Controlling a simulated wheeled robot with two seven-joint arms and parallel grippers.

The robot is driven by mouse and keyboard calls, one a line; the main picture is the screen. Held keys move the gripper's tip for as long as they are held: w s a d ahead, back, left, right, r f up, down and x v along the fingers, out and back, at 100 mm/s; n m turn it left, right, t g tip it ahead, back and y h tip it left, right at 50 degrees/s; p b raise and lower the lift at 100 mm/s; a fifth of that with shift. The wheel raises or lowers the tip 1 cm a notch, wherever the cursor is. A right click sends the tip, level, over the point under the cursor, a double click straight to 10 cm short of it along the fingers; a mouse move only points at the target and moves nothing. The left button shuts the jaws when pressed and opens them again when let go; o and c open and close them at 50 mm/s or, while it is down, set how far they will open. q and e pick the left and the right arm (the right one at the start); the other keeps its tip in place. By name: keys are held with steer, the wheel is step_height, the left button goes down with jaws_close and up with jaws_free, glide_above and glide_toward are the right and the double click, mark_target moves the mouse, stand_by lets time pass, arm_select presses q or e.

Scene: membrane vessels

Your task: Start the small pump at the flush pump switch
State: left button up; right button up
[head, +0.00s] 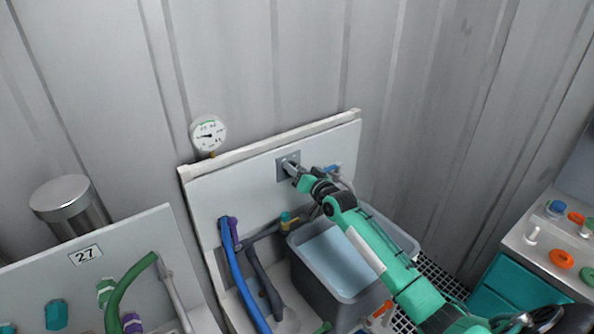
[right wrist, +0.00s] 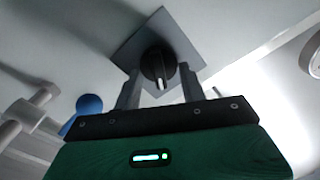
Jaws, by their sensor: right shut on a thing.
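The flush pump switch (head: 283,167) is a grey square plate with a dark rotary knob, set on the white upright panel. In the right wrist view the black knob (right wrist: 157,64) has a white mark that points toward the gripper's body. My right gripper (head: 294,170) reaches the switch from the lower right, its two grey fingers (right wrist: 159,86) on either side of the knob and shut on it. The fingers partly cover the plate in the head view. My left gripper is not in view.
A grey tub of water (head: 345,262) stands below my right arm. A pressure gauge (head: 208,133) sits atop the panel's left end. A blue hose (head: 243,275) hangs at the left. A teal cabinet (head: 510,290) stands right. A blue handle (head: 333,169) lies close to the gripper.

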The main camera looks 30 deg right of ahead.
steer(key=o, duration=1)
steer(key=shift+s+d+b, duration=0.3)
steer(key=shift+s+b, duration=0.05)
steer(key=shift+s, duration=1.9)
steer(key=shift+s+d+b, duration=0.35)
steer(key=shift+s+b, duration=0.05)
steer(key=shift+s, duration=1.9)
steer(key=shift+s+d+b, duration=0.3)
steer(key=shift+s+b, duration=0.05)
steer(key=shift+s, duration=1.9)
